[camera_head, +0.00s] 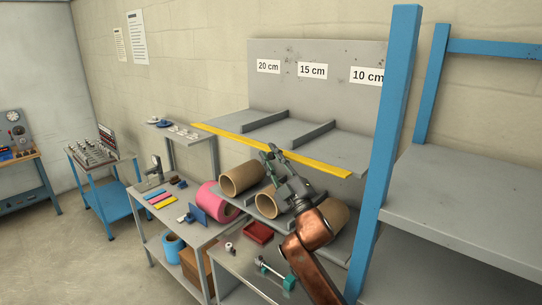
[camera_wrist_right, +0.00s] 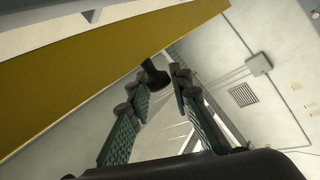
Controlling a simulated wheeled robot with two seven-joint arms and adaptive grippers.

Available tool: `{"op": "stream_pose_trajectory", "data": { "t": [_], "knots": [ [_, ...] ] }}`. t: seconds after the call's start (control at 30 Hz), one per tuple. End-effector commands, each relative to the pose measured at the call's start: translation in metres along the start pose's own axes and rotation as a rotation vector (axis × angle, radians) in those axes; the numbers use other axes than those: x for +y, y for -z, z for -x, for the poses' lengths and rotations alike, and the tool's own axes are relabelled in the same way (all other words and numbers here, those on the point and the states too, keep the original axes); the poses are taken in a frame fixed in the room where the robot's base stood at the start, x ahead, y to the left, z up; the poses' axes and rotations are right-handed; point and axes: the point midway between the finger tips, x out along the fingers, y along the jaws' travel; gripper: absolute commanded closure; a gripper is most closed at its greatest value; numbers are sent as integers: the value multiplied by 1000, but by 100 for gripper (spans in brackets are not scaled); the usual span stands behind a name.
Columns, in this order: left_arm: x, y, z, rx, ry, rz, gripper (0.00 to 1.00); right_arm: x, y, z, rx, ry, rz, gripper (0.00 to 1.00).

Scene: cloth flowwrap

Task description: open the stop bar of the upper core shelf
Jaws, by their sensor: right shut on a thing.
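The yellow stop bar (camera_head: 225,136) runs along the front edge of the grey upper core shelf (camera_head: 285,125). It also shows as a broad yellow strip in the right wrist view (camera_wrist_right: 110,75). My right gripper (camera_head: 273,153) is at the middle of the bar, just below it, reaching up from the front. In the right wrist view, a dark round knob (camera_wrist_right: 154,75) shows between its green-padded fingers, and the gripper is shut on this knob. The knob's join to the bar is hidden. My left gripper is not in view.
Brown cardboard cores (camera_head: 242,178) lie on the lower shelf beneath, close to my right arm. A pink roll (camera_head: 214,203) is left of them. A blue post (camera_head: 385,150) stands close on the right. A red tray (camera_head: 258,232) lies on the lower table.

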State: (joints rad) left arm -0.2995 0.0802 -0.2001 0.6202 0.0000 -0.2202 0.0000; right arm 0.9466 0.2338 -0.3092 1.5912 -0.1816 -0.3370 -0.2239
Motion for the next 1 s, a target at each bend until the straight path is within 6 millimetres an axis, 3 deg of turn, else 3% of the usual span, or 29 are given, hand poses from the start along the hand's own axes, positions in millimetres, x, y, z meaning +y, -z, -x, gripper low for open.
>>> {"op": "stream_pose_trajectory", "data": {
  "t": [0.2,0.23,0.43,0.77,1.0],
  "knots": [
    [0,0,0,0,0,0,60,-5,-5,1,-9,7,-7,100],
    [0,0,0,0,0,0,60,-5,-5,1,-9,7,-7,79],
    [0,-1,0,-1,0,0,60,-3,-3,1,-6,4,-4,65],
    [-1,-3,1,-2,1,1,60,1,-1,-1,-3,1,-1,64],
    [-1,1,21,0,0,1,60,31,2,-16,-8,-3,3,64]
  ]
}}
